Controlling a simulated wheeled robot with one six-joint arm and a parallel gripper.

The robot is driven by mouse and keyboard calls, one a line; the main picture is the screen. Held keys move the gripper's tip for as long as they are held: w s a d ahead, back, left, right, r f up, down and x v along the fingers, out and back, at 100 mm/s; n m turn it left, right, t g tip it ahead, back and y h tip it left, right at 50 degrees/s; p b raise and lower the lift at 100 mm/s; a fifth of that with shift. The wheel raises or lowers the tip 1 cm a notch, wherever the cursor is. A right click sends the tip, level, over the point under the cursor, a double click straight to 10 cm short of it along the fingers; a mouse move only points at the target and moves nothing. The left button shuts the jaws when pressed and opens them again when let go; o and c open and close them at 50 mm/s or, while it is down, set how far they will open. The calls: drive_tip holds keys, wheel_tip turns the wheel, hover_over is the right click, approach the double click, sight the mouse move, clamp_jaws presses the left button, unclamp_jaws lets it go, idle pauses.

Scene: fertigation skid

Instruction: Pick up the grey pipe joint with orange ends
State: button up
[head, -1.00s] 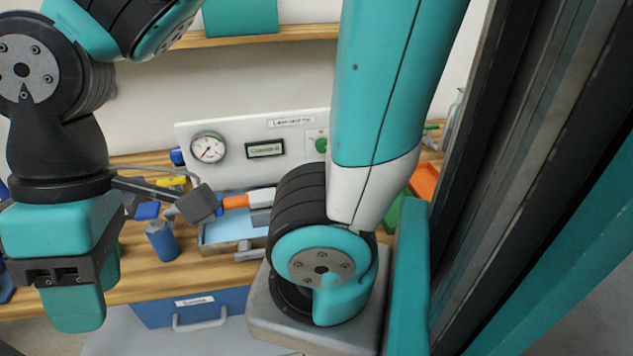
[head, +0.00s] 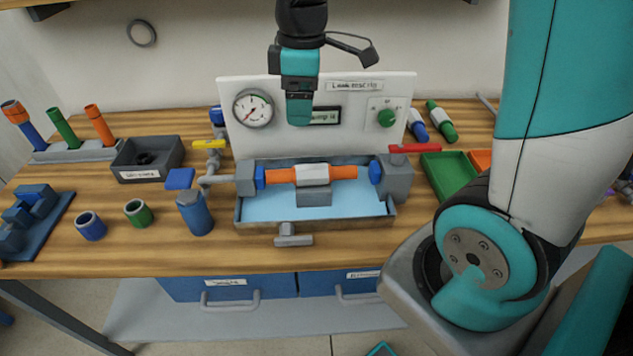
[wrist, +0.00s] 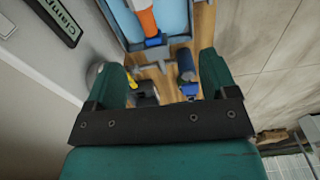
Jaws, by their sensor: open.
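The pipe joint (head: 313,174) has a light grey middle and orange ends. It lies level between two blue-collared grey clamp blocks (head: 246,178), over a shallow tray of blue liquid (head: 262,208).
The white panel (head: 233,88) with a gauge and display stands close behind my gripper. A blue bottle (head: 195,215), yellow-handled valve (head: 208,146), red handle (head: 414,148) and green tray (head: 449,178) flank the fixture. The front strip of the bench is mostly clear.

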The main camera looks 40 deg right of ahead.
drive_tip(key=w+d+f, duration=0.2)
drive_tip(key=d+f, duration=0.1)
drive_tip(key=d, duration=0.1)
approach(312, 167)
drive_tip(key=shift+n+h, duration=0.3)
drive_tip(key=shift+n, duration=0.1)
wheel_tip(312, 167, down, 5)
drive_tip(key=shift+w+a+f+p, duration=0.1)
drive_tip(key=shift+w+a+p, duration=0.1)
drive_tip(key=shift+p, duration=0.25)
drive_tip(key=shift+s+f+p, duration=0.1)
drive_tip(key=shift+f+p, duration=0.55)
drive_tip(key=shift+f, duration=2.25)
drive_tip(key=shift+c, duration=0.4)
drive_tip(key=c, duration=1)
drive_tip(key=shift+c, duration=0.2)
